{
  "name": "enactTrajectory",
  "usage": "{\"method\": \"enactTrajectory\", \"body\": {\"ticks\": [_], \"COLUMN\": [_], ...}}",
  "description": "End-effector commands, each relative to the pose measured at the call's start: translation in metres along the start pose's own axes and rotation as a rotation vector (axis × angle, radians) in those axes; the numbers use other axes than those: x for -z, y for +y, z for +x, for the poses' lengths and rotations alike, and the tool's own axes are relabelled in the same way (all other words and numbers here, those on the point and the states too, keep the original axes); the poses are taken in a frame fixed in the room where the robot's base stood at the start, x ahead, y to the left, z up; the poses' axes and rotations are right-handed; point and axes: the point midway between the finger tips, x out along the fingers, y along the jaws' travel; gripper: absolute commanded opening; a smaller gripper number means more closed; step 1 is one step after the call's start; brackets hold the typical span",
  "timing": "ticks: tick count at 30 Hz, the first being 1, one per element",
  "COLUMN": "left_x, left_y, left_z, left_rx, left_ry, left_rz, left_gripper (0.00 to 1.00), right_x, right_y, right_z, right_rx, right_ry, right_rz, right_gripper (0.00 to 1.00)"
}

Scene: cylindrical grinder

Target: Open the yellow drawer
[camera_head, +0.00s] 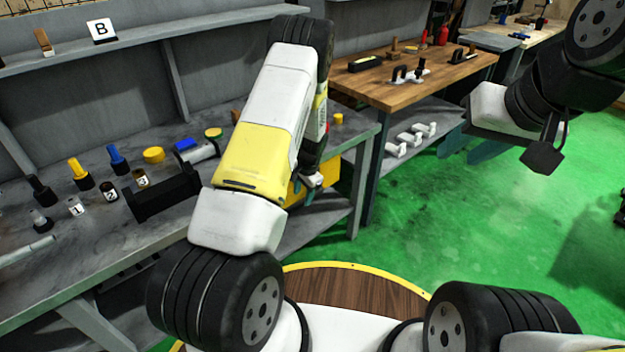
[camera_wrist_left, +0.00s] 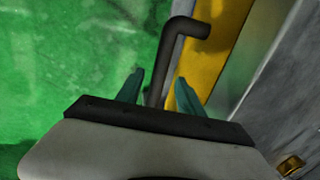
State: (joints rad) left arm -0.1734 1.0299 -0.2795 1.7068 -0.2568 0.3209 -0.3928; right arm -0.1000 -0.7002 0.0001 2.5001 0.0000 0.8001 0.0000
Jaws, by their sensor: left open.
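The yellow drawer (camera_head: 329,170) sits under the grey workbench's right end, partly hidden behind my left arm. Its yellow front (camera_wrist_left: 212,62) also shows in the left wrist view, with a dark bent bar handle (camera_wrist_left: 187,29) standing off it. My left gripper (camera_head: 312,188) is at the drawer front. In the left wrist view my left gripper (camera_wrist_left: 160,92) is open, with one teal finger on each side of the handle's bar; I cannot tell whether they touch it. My right gripper (camera_head: 471,146) hangs open and empty at the right, with its teal fingers apart.
The grey workbench (camera_head: 110,225) holds several small bottles, a black holder (camera_head: 163,192) and a yellow lid (camera_head: 154,155). A wooden table (camera_head: 400,92) with tools stands behind. Green floor (camera_head: 420,215) lies open right of the drawer.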

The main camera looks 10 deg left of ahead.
Motion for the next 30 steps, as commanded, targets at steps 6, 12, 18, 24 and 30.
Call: {"method": "enactTrajectory", "body": {"ticks": [6,12,18,24,30], "left_x": [0.0,0.0,0.0,0.0,0.0], "left_y": [0.0,0.0,0.0,0.0,0.0], "left_z": [0.027,0.033,0.033,0.033,0.033], "left_rx": [0.0,0.0,0.0,0.0,0.0], "left_ry": [0.0,0.001,0.001,0.001,0.001], "left_rz": [0.0,-0.001,-0.001,-0.001,-0.001], "left_gripper": [0.44,0.44,0.36,0.0,0.0], "right_x": [0.0,0.0,0.0,0.0,0.0], "right_y": [0.0,0.0,0.0,0.0,0.0], "right_z": [0.0,0.0,0.0,0.0,0.0], "right_rx": [0.0,0.0,0.0,0.0,0.0], "right_ry": [0.0,0.0,0.0,0.0,0.0], "right_rz": [0.0,0.0,0.0,0.0,0.0], "right_gripper": [0.36,0.36,0.36,0.36,0.36]}}
